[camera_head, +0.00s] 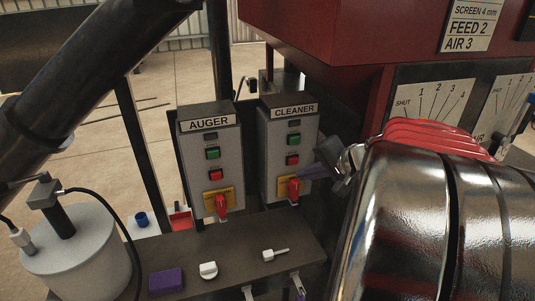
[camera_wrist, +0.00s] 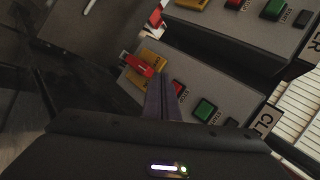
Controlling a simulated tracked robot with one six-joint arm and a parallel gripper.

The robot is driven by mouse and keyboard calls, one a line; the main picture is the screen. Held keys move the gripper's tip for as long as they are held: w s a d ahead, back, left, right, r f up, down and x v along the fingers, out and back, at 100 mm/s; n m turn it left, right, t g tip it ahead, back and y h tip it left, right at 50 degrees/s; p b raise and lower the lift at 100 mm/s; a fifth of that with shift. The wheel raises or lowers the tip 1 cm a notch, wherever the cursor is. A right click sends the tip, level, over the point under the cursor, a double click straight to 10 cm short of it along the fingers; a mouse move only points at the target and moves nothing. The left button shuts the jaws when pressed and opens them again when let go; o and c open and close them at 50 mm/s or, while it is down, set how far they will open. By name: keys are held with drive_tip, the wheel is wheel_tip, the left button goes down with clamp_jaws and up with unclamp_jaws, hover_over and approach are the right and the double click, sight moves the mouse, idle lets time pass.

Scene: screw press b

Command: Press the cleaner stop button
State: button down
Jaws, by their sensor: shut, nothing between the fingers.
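The cleaner box (camera_head: 272,150) is a grey control box labelled CLEANER, also partly in the wrist view (camera_wrist: 232,96). It has a green button (camera_head: 294,140), a red stop button (camera_head: 292,160) below it, and a red rotary handle (camera_head: 294,188) on a yellow plate. My gripper (camera_head: 306,172) is shut and empty, coming from the right, its tips close to the box between the red button and the handle. In the wrist view the shut fingers (camera_wrist: 160,78) lie just left of the red button (camera_wrist: 178,88). I cannot tell whether the tips touch the panel.
The similar auger box (camera_head: 200,155) stands to the left. A dark shelf (camera_head: 235,255) below holds a purple block (camera_head: 167,280), a white knob (camera_head: 208,270) and a small white handled piece (camera_head: 270,255). A red machine housing (camera_head: 320,40) overhangs at the upper right.

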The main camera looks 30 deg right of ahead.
drive_tip(key=shift+s+a, duration=0.2)
drive_tip(key=shift+s, duration=0.45)
drive_tip(key=shift+s+a, duration=0.2)
drive_tip(key=shift+s, duration=0.4)
drive_tip(key=w+a+f+n+g+y, duration=0.1)
drive_tip(key=a+n, duration=0.2)
drive_tip(key=a, duration=0.5)
drive_tip(key=w+a+n+g, duration=0.1)
drive_tip(key=a+n+g, duration=0.1)
drive_tip(key=a, duration=0.5)
drive_tip(key=s+a+n+g+h, duration=0.1)
drive_tip(key=s+a+n+h, duration=0.1)
drive_tip(key=s+a+n, duration=0.7)
drive_tip(key=s+a, duration=0.1)
drive_tip(key=a, duration=0.2)
drive_tip(key=shift+a, duration=0.25)
drive_tip(key=c, duration=2.5)
unclamp_jaws()
